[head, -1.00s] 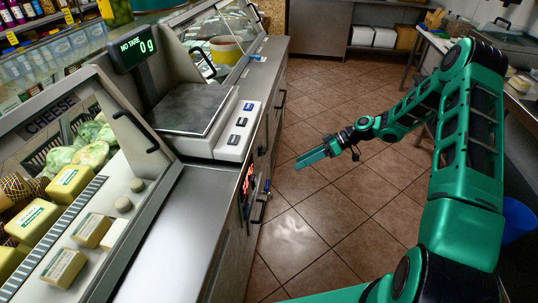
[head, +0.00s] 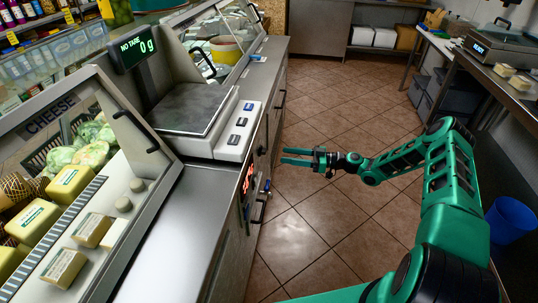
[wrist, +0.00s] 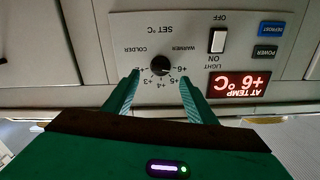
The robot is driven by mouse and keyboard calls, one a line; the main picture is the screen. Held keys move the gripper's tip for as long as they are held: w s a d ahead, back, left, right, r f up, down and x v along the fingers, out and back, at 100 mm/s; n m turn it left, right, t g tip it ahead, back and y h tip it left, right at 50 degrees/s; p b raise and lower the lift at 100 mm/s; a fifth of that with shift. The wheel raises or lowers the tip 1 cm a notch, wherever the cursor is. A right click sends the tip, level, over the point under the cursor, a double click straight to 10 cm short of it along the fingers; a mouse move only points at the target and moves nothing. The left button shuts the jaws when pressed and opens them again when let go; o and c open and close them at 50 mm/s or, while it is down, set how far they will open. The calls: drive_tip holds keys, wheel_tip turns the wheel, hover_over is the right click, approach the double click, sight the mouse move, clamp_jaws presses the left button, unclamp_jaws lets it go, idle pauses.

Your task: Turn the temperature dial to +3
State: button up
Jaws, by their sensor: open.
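The temperature dial (wrist: 159,66) is a small black round knob on a light panel (wrist: 125,30), which appears upside down in the wrist view. Marks from about +2 to +6 curve along its lower side, with COLDER and WARMER lettered at its sides. I cannot clearly read where its pointer stands. A red display (wrist: 239,85) reads +6 °C. My gripper (wrist: 159,78) is open and empty, its green fingers to either side of the dial in the picture, apparently short of it. In the head view my gripper (head: 283,156) points left at the counter front.
A light rocker switch (wrist: 217,40), a blue DEFROST button (wrist: 270,29) and a dark POWER button (wrist: 264,52) share the panel. A scale (head: 195,110) stands on the steel counter (head: 165,225). The tiled floor (head: 320,110) is clear; a blue bin (head: 510,218) stands right.

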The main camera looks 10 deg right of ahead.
sight(263, 151)
drive_tip(key=x, duration=0.8)
drive_tip(key=shift+a, duration=0.25)
drive_tip(key=shift+w, duration=0.1)
drive_tip(key=c, duration=1.1)
